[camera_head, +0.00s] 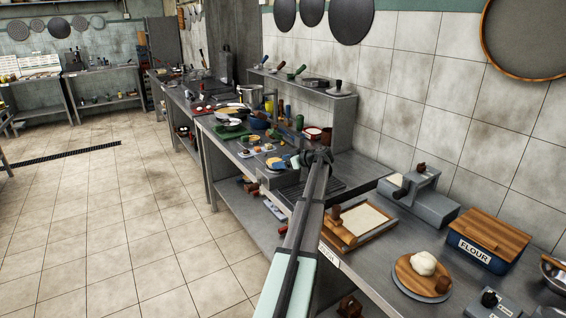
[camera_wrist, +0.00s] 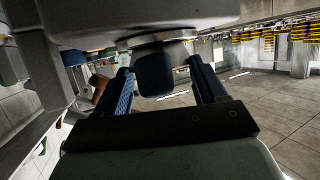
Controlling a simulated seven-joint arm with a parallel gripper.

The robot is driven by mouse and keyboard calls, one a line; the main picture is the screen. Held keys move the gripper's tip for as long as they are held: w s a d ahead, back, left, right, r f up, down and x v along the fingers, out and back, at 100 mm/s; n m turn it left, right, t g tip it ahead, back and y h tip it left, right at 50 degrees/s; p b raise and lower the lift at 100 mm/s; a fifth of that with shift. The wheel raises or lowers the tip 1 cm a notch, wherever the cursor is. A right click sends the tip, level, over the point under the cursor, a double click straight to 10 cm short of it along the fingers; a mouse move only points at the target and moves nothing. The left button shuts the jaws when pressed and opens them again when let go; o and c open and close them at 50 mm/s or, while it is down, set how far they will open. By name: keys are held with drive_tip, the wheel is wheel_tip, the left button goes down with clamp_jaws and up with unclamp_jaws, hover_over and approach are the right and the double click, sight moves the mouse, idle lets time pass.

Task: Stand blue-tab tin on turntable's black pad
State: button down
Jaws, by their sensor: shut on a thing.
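My gripper (camera_head: 318,156) reaches out over the far part of the steel counter in the head view. In the wrist view its two blue-padded fingers (camera_wrist: 160,72) stand either side of a dark blue block (camera_wrist: 154,78), which looks like the blue tab of the tin. A shiny round metal edge (camera_wrist: 150,38), possibly the tin, shows just beyond the block. My gripper is shut on this blue tab. In the head view the tin is too small or hidden behind my gripper to make out. I cannot pick out the turntable or its black pad in either view.
A steel shelf (camera_head: 305,88) runs along the wall behind my gripper. Small crowded items, including a steel pot (camera_head: 250,96), stand further left. Nearer are a framed wooden tray (camera_head: 362,222), a grey machine (camera_head: 425,202), a flour box (camera_head: 478,257) and dough (camera_head: 423,263).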

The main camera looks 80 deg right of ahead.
unclamp_jaws()
idle(0.3)
drive_tip(key=v, duration=1.3)
drive_tip(key=shift+s+a, duration=0.15)
drive_tip(key=shift+s, duration=0.2)
